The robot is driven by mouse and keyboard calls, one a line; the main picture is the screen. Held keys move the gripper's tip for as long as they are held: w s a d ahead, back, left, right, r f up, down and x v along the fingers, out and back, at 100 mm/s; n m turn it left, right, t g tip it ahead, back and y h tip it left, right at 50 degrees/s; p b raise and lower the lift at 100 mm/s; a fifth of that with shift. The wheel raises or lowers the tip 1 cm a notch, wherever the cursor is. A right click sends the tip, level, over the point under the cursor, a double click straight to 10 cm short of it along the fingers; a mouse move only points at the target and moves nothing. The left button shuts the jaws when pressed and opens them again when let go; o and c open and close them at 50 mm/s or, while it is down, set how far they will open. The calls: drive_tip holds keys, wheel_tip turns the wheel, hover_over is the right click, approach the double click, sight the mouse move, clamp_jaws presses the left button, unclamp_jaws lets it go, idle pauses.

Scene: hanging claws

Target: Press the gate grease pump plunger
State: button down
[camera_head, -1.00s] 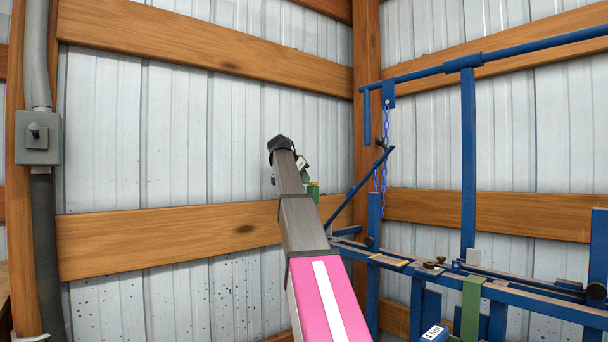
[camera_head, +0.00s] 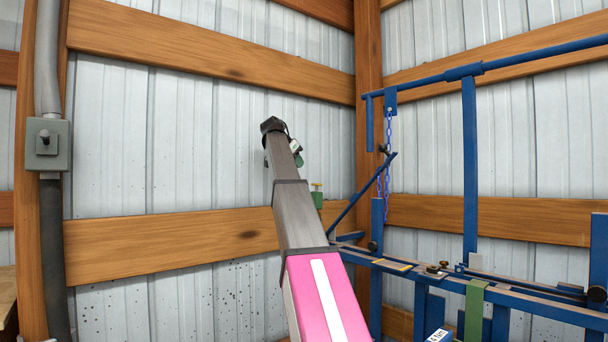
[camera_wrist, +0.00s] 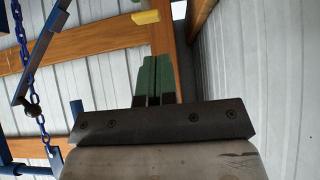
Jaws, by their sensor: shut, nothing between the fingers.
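The grease pump (camera_head: 317,197) is a small green body with a yellow plunger cap (camera_head: 316,185), in front of the wooden rail and just right of my arm in the head view. In the wrist view the yellow plunger cap (camera_wrist: 146,17) shows at the top edge, with most of the pump out of frame. My gripper (camera_head: 298,160) is above and slightly left of the plunger in the head view, partly hidden by my wrist. In the wrist view its green-tipped fingers (camera_wrist: 154,58) are together and empty, with a gap in the picture between them and the cap.
A blue metal frame (camera_head: 469,160) fills the right side, with a hanging blue chain (camera_head: 388,150) and a slanted blue bar (camera_head: 360,190) close to the pump. A grey switch box (camera_head: 48,145) is on the left. The metal wall (camera_head: 180,160) stands behind.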

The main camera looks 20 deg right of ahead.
drive_tip(key=shift+v, duration=1.6)
drive_tip(key=s+r, duration=0.2)
drive_tip(key=s, duration=0.1)
drive_tip(key=shift+s+d+r, duration=0.25)
drive_tip(key=shift+d+r, duration=0.05)
drive_tip(key=shift+d, duration=0.05)
drive_tip(key=a+f+x, duration=0.1)
drive_tip(key=x, duration=1.1)
drive_tip(key=shift+s+f, duration=0.2)
drive_tip(key=shift+f, duration=0.45)
